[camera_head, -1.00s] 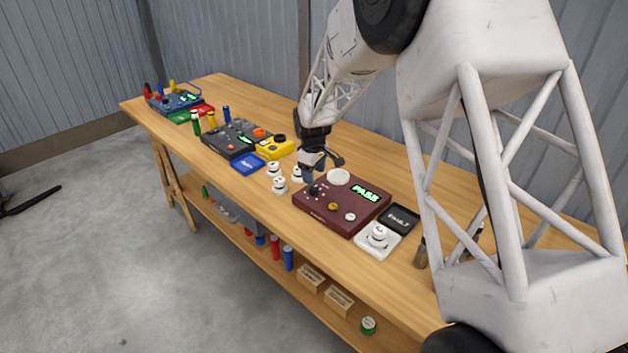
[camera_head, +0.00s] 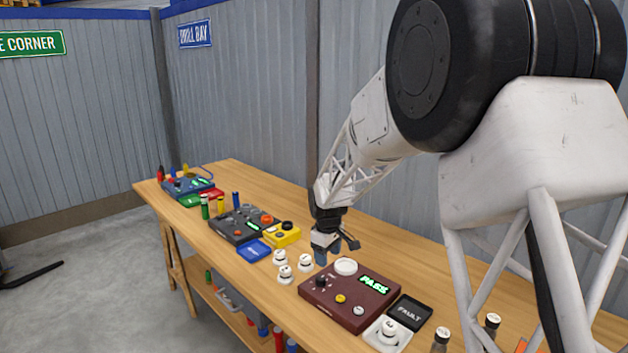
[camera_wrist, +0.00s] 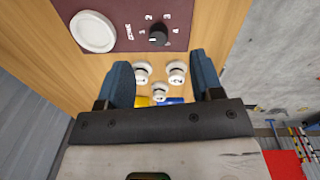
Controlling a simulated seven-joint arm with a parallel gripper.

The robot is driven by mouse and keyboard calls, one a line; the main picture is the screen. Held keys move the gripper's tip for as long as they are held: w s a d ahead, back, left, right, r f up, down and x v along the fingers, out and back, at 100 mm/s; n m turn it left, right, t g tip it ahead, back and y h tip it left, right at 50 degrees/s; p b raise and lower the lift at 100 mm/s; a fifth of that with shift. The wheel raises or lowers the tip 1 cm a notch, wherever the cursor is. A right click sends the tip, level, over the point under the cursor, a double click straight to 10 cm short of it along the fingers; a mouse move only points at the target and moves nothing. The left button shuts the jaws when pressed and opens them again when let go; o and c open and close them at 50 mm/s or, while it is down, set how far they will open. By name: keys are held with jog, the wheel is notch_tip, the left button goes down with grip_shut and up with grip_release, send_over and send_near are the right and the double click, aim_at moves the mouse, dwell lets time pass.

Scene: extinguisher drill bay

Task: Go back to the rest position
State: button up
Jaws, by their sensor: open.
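My gripper (camera_head: 328,252) hangs above the workbench (camera_head: 430,280), just behind and left of the maroon test box (camera_head: 348,300). In the wrist view its two blue fingers (camera_wrist: 164,85) stand wide apart with nothing gripped between them. Several white knobbed pieces (camera_head: 285,274) stand on the bench by the box; three of them (camera_wrist: 177,73) show beyond and between the fingers in the wrist view. The box has a black dial (camera_wrist: 158,36), a round white pad (camera_wrist: 93,31) and a lit green PASS display (camera_head: 374,285).
A black FAULT tile (camera_head: 409,312) and a white tray (camera_head: 375,335) with a white knobbed piece lie right of the box. A yellow device (camera_head: 283,235), blue tile (camera_head: 253,250) and dark grey box (camera_head: 240,226) lie to the left. The bench behind the maroon box is clear.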

jog(key=s+d+r+m+t, duration=0.1)
jog(key=s+d+r+m, duration=0.2)
jog(key=s+d+r, duration=0.55)
jog(key=s+d+r+m, duration=0.15)
jog(key=s+r, duration=0.45)
jog(key=s, duration=0.7)
jog(key=s+d+m, duration=0.2)
jog(key=s+m, duration=0.1)
jog(key=s, duration=0.9)
jog(key=s+d+m+t, duration=0.1)
jog(key=s+d+m, duration=0.1)
jog(key=s, duration=1.1)
jog(key=shift+s+r+m, duration=0.2)
jog(key=shift+r+m, duration=0.15)
jog(key=shift+m, duration=0.2)
jog(key=shift+d, duration=0.1)
